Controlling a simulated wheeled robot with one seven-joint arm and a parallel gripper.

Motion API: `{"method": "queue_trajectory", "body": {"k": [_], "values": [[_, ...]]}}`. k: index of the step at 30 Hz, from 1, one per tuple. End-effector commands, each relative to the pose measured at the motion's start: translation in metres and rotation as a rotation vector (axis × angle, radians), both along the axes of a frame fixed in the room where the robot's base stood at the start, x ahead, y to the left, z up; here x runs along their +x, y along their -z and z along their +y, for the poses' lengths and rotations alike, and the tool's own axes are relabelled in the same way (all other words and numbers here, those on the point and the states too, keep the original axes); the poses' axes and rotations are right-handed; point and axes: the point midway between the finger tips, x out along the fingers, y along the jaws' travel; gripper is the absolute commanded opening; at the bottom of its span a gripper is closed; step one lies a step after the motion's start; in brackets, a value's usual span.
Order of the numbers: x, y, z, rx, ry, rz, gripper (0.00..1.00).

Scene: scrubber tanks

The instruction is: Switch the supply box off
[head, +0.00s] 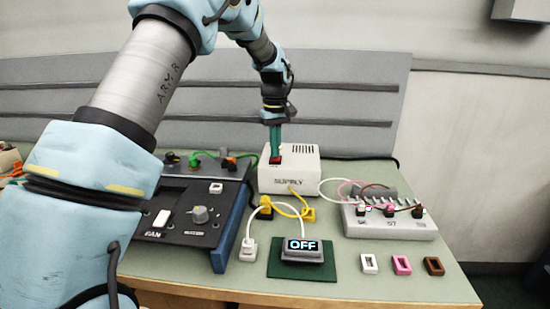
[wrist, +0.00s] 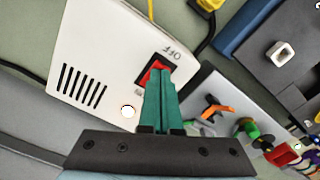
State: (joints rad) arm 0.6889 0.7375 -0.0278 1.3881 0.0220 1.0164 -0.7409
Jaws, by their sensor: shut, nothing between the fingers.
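The supply box (head: 290,174) is a white box labelled SUPPLY at the back middle of the table. In the wrist view its top (wrist: 95,60) shows a red rocker switch (wrist: 153,72) in a dark frame, with OFF printed at one end. My gripper (wrist: 160,75) is shut and empty, its green fingertips over the switch and hiding part of it. I cannot tell if they touch it. In the head view my gripper (head: 275,155) points down at the box top. A small display (head: 303,246) on a green mat reads OFF.
A dark panel (head: 185,215) with a FAN switch and a knob stands left of the box. A grey terminal block (head: 390,222) with wires is at right. White, pink and brown small pieces (head: 402,265) lie in front of it. Yellow and white cables run before the box.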

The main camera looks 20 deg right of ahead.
Motion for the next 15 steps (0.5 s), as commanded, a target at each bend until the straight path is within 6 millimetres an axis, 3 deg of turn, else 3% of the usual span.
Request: {"method": "queue_trajectory", "body": {"k": [15], "values": [[0.0,0.0082,0.0,0.0,0.0,0.0,0.0]]}}
